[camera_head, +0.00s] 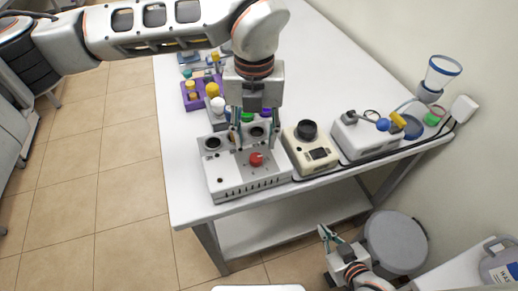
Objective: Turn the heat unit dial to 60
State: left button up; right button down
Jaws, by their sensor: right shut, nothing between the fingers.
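A grey-white metal unit (222,182) with round holes in its top and slots along its front stands at the table's front left. A red dial (257,159) sits on its sloping front face; its marks are too small to read. My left gripper (256,146) points down over this unit, its two fingers apart, one each side of the space just above and behind the dial. Nothing shows between them, and whether they touch the dial I cannot tell. My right gripper (325,233) is shut and empty, low beside the table's front right.
A beige device (317,158) with a black round top (307,130) stands right of the unit. A white device (365,139), a funnel stand (443,72) and a cable are farther right. A purple rack (190,100) and coloured caps stand behind. A round grey stool (396,241) is near my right gripper.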

aim_at(256, 157)
pick_arm(q)
jog(key=shift+f+p, duration=0.3)
jog(key=shift+f, duration=2.7)
jog(key=c, duration=1.1)
